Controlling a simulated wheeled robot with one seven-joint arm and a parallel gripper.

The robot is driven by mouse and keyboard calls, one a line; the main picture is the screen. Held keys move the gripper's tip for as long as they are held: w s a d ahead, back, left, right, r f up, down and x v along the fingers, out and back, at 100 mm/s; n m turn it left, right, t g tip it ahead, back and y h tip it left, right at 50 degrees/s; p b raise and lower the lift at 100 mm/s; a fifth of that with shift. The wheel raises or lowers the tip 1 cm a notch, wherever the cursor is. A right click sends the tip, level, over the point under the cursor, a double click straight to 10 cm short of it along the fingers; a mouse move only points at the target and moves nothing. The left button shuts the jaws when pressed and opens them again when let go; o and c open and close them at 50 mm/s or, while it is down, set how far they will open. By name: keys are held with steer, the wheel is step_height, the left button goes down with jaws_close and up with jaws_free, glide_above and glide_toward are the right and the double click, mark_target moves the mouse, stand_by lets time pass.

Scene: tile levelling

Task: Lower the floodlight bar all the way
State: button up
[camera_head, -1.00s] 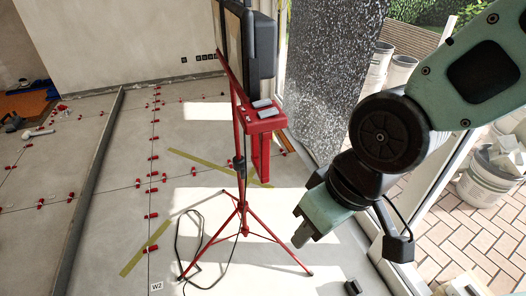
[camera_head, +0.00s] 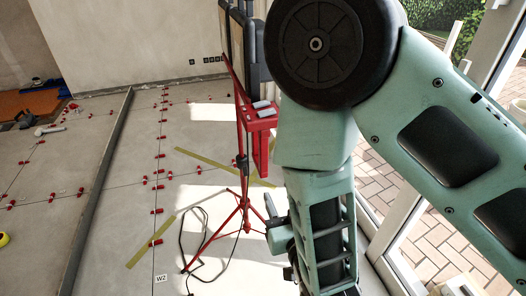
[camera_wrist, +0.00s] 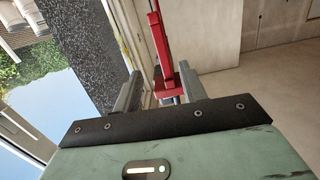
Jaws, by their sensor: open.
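The floodlight bar stands on a red tripod (camera_head: 242,168) in the middle of the head view. Its dark lamp heads (camera_head: 236,45) are at the top, partly hidden by my arm. A red bracket (camera_head: 256,122) with two grey blocks on it sits below the lamps. In the wrist view, a red upright (camera_wrist: 160,42) and a red block (camera_wrist: 165,82) show between and beyond the jaws. My gripper (camera_wrist: 160,72) is open, one grey finger on each side of that sight line. Contact cannot be told. In the head view my arm hides most of the gripper.
A black cable (camera_head: 190,240) loops on the floor by the tripod legs. Red levelling clips (camera_head: 160,156) line the tile joints at left. A long grey strip (camera_head: 95,180) lies on the floor. A window frame (camera_head: 410,215) stands at right.

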mark_target(265, 158)
steer(key=shift+t, duration=0.4)
steer(key=p+x, duration=0.2)
steer(key=x, duration=0.6)
steer(key=p+x, duration=0.2)
steer(key=x, duration=0.6)
steer(key=shift+w+a+r+p, duration=0.1)
steer(key=shift+w+r+p, duration=0.1)
steer(key=shift+w+p, duration=0.1)
jaws_close()
